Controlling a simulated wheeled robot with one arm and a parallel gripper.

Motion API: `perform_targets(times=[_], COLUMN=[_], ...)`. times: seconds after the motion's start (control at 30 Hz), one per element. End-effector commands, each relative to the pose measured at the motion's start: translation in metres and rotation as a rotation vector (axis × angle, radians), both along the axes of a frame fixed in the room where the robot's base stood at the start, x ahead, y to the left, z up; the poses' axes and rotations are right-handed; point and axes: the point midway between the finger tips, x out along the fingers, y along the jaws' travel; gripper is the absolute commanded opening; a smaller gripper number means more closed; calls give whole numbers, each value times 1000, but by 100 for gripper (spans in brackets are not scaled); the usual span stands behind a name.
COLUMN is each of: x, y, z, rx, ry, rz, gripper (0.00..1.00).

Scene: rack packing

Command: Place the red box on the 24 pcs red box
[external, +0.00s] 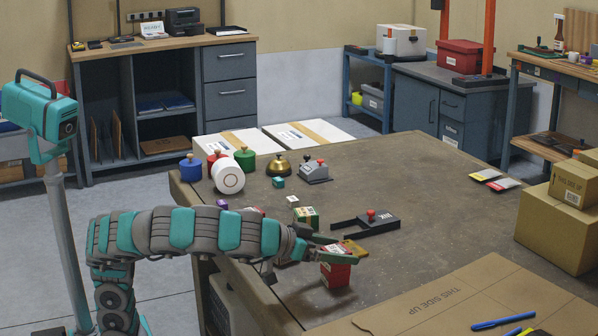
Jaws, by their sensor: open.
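My gripper (345,248) is open above the near left part of the brown table (435,160). A red box with a pale label band (336,275) stands upright on the table directly under and beside the fingers. The fingers overlap its top in this view, so I cannot tell whether they touch it. A small red item (252,211) is partly hidden by my arm. I cannot read a "24 pcs" marking on any box.
A black tray with a red knob (368,222) lies behind the gripper. Flat cardboard (450,300) covers the near right; cartons (560,225) stand at the right edge.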

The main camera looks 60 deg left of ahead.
Motion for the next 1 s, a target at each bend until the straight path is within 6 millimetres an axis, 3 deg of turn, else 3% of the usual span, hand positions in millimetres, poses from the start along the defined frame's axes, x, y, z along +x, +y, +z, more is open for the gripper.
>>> perform_targets(times=[0.1, 0.27, 0.7, 1.0], x=[-1, -19, -98, -112], y=[0, -1, -1, 0], z=[5, 11, 44, 49], rx=[0, -2, 0, 1], ry=[0, -3, -2, 1], rz=[0, -3, -3, 0], gripper=[92, 92, 92, 92])
